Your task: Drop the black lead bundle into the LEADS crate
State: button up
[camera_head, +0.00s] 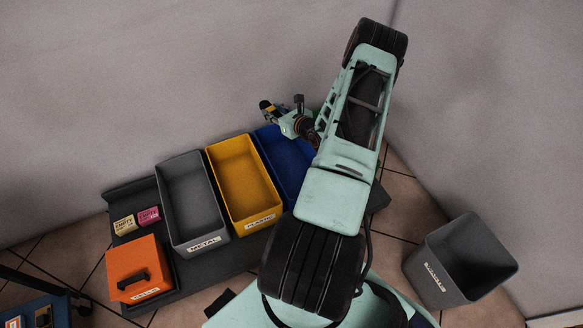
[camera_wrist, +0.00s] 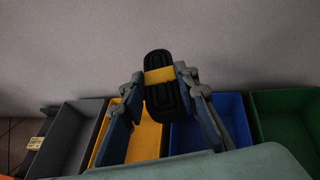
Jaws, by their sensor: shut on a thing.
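The black lead bundle is a coiled black loop with a yellow band around its middle. In the wrist view the bundle (camera_wrist: 158,98) sits between the fingers of my gripper (camera_wrist: 160,77), which is shut on it at the band. In the head view the bundle (camera_head: 266,106) and my gripper (camera_head: 284,113) are small, in front of the wall and above the back of the crates in the picture. No LEADS label is readable. A blue crate (camera_head: 268,140) is partly hidden by my arm; a green crate (camera_wrist: 256,104) shows at the right of the wrist view.
A grey METAL crate (camera_head: 168,172) and yellow PLASTIC crate (camera_head: 216,160) stand left of the blue one. An orange box (camera_head: 128,258) with a black handle and two small EMPTY boxes (camera_head: 136,221) lie further left. A grey bin (camera_head: 428,282) stands on the floor at right.

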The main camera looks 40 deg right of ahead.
jog(key=s+d+f+m+h+b, duration=0.1)
jog(key=s+d+f+b, duration=0.1)
jog(key=f, duration=0.7)
jog(key=s+d+f+m+h+b, duration=0.1)
jog(key=s+d+f+h, duration=0.1)
jog(key=s+f, duration=0.3)
notch_tip(320, 180, down, 5)
jog(key=shift+d+r+m+g+b, duration=0.1)
jog(key=shift+d+m+g+b, duration=0.3)
jog(key=shift+d, duration=0.45)
jog(key=o, duration=1.3)
jog(key=v, duration=1.2)
